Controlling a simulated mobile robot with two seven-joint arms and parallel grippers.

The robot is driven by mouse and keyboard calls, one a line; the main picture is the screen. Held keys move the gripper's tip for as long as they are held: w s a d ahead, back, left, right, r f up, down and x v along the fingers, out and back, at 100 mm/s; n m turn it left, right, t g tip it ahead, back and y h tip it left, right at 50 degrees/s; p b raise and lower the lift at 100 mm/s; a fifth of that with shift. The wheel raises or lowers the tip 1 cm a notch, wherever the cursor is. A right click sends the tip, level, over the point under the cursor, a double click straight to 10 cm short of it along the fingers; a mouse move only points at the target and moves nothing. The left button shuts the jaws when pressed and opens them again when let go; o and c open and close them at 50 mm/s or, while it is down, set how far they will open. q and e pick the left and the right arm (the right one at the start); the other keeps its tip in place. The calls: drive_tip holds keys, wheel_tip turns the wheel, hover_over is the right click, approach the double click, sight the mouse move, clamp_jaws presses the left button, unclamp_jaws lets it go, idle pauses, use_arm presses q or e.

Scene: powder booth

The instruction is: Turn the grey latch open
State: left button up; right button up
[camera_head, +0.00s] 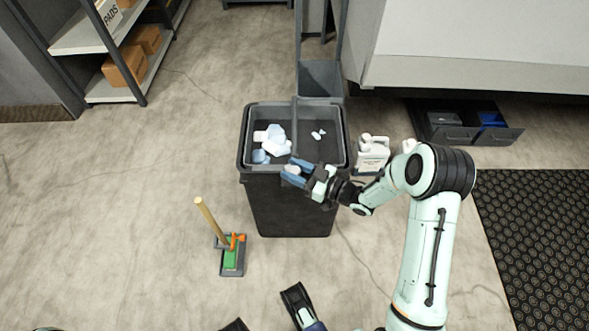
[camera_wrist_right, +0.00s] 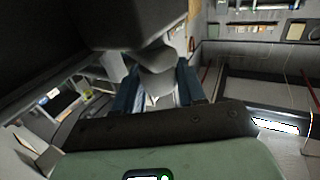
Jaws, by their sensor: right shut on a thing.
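The grey latch (camera_head: 292,169) shows as a small pale grey piece at the front rim of a dark bin (camera_head: 285,205). My right gripper (camera_head: 297,172) is at that rim, with its blue fingers shut on the latch. In the right wrist view, the rounded grey latch (camera_wrist_right: 157,58) lies between the two blue fingers of my right gripper (camera_wrist_right: 157,78). The fingers hide part of the latch, so its exact angle is hard to tell.
White and pale blue scraps (camera_head: 272,140) lie in the bin's top. A white jug (camera_head: 372,152) stands right of the bin. A wooden-handled tool (camera_head: 208,222) stands on the floor at left. Shelves (camera_head: 90,40) are at upper left, a black mat (camera_head: 535,240) at right.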

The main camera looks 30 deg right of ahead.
drive_tip(key=shift+d+n+g+y, duration=0.1)
drive_tip(key=shift+n+g+y, duration=0.7)
drive_tip(key=shift+n+y, duration=0.3)
drive_tip(key=shift+n+g+y, duration=0.8)
drive_tip(key=shift+g+y, duration=0.2)
drive_tip(key=shift+y, duration=0.1)
drive_tip(key=n+g+y, duration=0.2)
drive_tip(key=shift+f+g+b, duration=0.1)
drive_tip(key=shift+g+b, duration=0.2)
drive_tip(key=shift+g, duration=0.1)
use_arm(q)
drive_tip(key=shift+s+a+f+g+b, duration=0.1)
drive_tip(key=shift+s+f+g+b, duration=0.1)
drive_tip(key=shift+s+f, duration=0.4)
drive_tip(key=shift+s+a+f+g+b, duration=0.1)
drive_tip(key=shift+s+f+g+b, duration=0.2)
drive_tip(key=shift+s, duration=0.35)
use_arm(e)
drive_tip(key=shift+n+g+y, duration=0.7)
drive_tip(key=shift+n+g, duration=0.3)
drive_tip(key=shift+g, duration=0.4)
drive_tip(key=o, duration=0.9)
drive_tip(key=shift+o, duration=0.2)
